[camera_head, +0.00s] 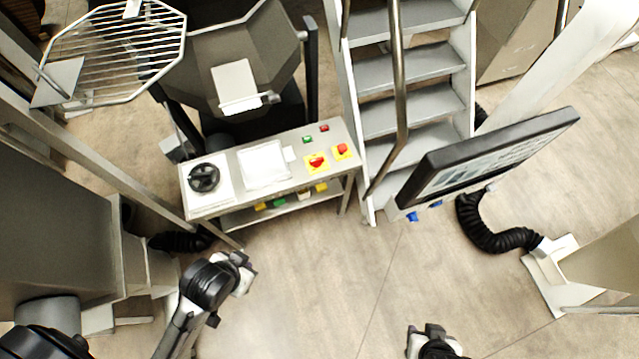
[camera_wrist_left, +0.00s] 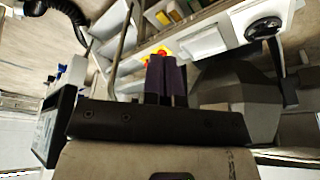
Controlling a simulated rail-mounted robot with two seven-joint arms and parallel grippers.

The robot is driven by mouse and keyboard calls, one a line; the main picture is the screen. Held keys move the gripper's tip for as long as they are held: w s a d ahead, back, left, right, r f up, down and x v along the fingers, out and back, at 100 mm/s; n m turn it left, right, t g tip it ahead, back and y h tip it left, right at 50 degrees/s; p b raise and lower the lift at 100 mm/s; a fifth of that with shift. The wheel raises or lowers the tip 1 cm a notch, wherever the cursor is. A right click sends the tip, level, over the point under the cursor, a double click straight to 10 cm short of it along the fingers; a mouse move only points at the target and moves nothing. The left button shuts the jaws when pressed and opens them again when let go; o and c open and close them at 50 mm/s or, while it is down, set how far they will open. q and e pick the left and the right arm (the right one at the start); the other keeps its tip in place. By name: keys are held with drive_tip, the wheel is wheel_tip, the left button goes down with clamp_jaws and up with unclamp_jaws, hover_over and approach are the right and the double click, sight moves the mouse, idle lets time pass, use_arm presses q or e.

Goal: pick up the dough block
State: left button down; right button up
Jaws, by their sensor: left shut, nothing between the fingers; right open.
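I cannot make out a dough block in either view. My left gripper (camera_head: 243,272) is at the lower left of the head view, over the floor in front of the control table. In the left wrist view its two dark fingers (camera_wrist_left: 166,80) are together with nothing between them. My right gripper (camera_head: 431,329) is at the bottom edge of the head view, over bare floor. It is open and nothing shows in it. Its lower part is cut off by the picture edge.
A control table (camera_head: 225,160) with a black handwheel and red buttons stands ahead, before a grey hopper (camera_head: 215,45). Metal steps (camera_head: 415,95) rise beside it. A tilted screen (camera_head: 490,155) and black hose (camera_head: 480,230) are to the right. The middle floor is clear.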

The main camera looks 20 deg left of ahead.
use_arm(q)
drive_tip(key=shift+a, duration=0.1)
drive_tip(key=c, duration=1.8)
unclamp_jaws()
drive_tip(key=shift+o, duration=0.7)
drive_tip(key=o, duration=1.5)
